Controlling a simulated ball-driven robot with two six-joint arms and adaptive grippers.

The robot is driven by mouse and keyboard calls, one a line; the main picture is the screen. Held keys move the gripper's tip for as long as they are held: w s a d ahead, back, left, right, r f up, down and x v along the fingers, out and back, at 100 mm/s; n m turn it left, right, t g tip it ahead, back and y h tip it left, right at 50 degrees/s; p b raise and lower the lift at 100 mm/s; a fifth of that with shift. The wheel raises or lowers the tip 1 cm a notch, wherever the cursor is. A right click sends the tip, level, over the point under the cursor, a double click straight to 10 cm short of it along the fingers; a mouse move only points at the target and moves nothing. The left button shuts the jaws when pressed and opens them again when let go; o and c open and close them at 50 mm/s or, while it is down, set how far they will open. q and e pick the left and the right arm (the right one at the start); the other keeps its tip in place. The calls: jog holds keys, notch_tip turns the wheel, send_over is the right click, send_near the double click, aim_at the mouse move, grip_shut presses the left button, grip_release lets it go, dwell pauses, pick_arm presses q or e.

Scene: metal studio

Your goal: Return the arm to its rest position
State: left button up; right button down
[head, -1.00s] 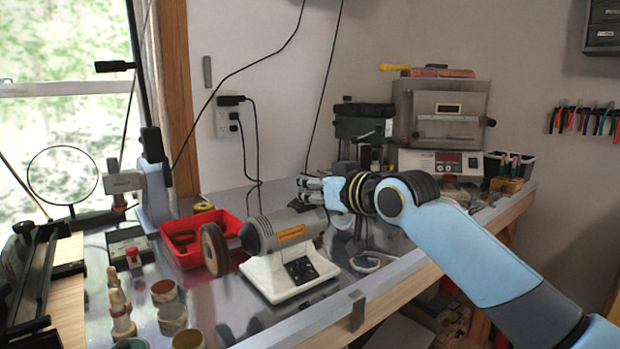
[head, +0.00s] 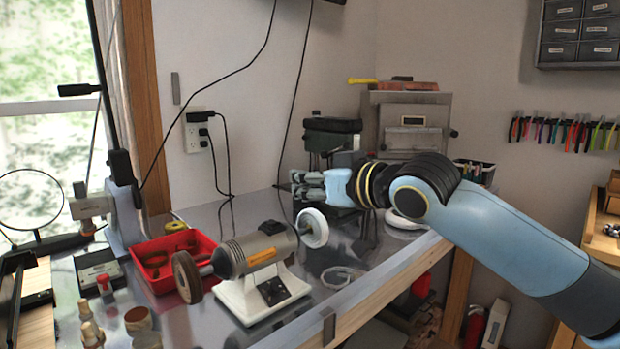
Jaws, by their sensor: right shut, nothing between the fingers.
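My right arm, light blue with black joints, comes in from the lower right in the head view. My right gripper (head: 306,186) is shut and empty. In the picture it shows just above the white wheel (head: 313,228) of the bench grinder (head: 254,258); whether they touch I cannot tell. The arm hides part of the kiln-like box (head: 413,112) and of the bench's right end. My left gripper is not in view.
The metal-topped bench (head: 372,274) holds a red bin (head: 166,262), a dark machine (head: 333,140) and small jars (head: 138,320). A magnifier ring (head: 30,200) stands at left. Pliers (head: 565,132) hang on the right wall. Dark drawers (head: 581,34) hang above them.

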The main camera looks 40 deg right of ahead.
jog(key=shift+v, duration=0.8)
jog(key=shift+r, duration=0.1)
jog(key=s+a+f+g+h, duration=0.2)
jog(key=s+a+f+g, duration=0.15)
jog(key=s+f, duration=0.7)
jog(key=s+a+f+g, duration=0.1)
jog(key=s+f+g, duration=0.4)
jog(key=s, duration=0.4)
jog(key=s+a+f+g, duration=0.1)
jog(key=s+f+g, duration=0.2)
jog(key=s+f, duration=0.45)
jog(key=s+d+f+g+h+b, duration=0.1)
jog(key=s+f+b, duration=0.1)
jog(key=f, duration=1.3)
jog(key=s+d+f+g+b, duration=0.1)
jog(key=s+f+b, duration=0.15)
jog(key=f, duration=1.25)
jog(key=s+d+f+m+g+b, duration=0.1)
jog(key=s+f+b, duration=0.1)
jog(key=s+f, duration=1.5)
jog(key=shift+s+d+f+b, duration=0.2)
jog(key=shift+s+f+b, duration=0.2)
jog(key=shift+f, duration=0.4)
